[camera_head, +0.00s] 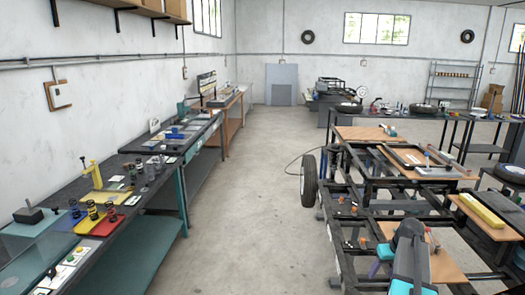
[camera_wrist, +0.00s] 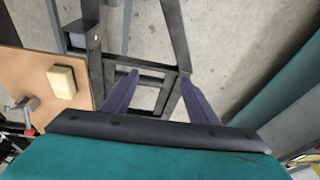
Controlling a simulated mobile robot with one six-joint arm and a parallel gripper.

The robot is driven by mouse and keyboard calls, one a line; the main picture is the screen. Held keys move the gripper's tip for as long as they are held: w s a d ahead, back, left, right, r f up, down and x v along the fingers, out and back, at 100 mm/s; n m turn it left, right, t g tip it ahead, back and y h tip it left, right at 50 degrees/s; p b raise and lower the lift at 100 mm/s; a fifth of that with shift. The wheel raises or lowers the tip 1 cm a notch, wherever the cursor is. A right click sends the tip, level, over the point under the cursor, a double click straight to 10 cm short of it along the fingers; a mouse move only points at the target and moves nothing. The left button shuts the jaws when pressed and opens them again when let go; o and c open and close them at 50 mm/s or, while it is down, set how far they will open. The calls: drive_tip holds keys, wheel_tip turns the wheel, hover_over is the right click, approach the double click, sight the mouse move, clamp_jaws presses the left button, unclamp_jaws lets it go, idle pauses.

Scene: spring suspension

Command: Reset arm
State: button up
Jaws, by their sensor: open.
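My gripper (camera_wrist: 159,76) shows in the wrist view with its two purple fingers spread apart and nothing between them. Beyond the fingertips are dark bars of a metal frame and the grey concrete floor. In the head view, part of my arm (camera_head: 410,262) shows at the bottom right, over the dark vehicle frame (camera_head: 345,235).
A wooden board (camera_wrist: 40,85) with a pale yellow block (camera_wrist: 62,82) lies left of the fingers in the wrist view. In the head view, a dark workbench (camera_head: 165,190) with coil springs and tools runs along the left. The middle floor (camera_head: 245,220) is clear.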

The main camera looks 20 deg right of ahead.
drive_tip(key=w+a+f, duration=0.1)
drive_tip(key=a+f, duration=0.2)
drive_tip(key=a, duration=0.3)
drive_tip(key=w+a+f, duration=0.2)
drive_tip(key=a, duration=0.5)
drive_tip(key=s+a+f+n+g, duration=0.15)
drive_tip(key=a+f, duration=0.25)
drive_tip(key=a, duration=0.7)
drive_tip(key=s+a+f+g, duration=0.1)
drive_tip(key=s+a+f, duration=0.25)
drive_tip(key=a, duration=0.75)
drive_tip(key=s+a+f+n+g, duration=0.15)
drive_tip(key=a+f, duration=0.25)
drive_tip(key=a, duration=0.6)
drive_tip(key=s+f+g+b, duration=0.2)
drive_tip(key=s+f+b, duration=0.4)
drive_tip(key=s+f, duration=0.7)
drive_tip(key=s+f+g+b, duration=0.2)
drive_tip(key=s+f+b, duration=0.5)
drive_tip(key=s+f, duration=0.6)
wheel_tip(320, 180, down, 6)
drive_tip(key=shift+s+a+r+g, duration=0.1)
drive_tip(key=shift+s+a+g, duration=0.15)
drive_tip(key=shift+g, duration=0.15)
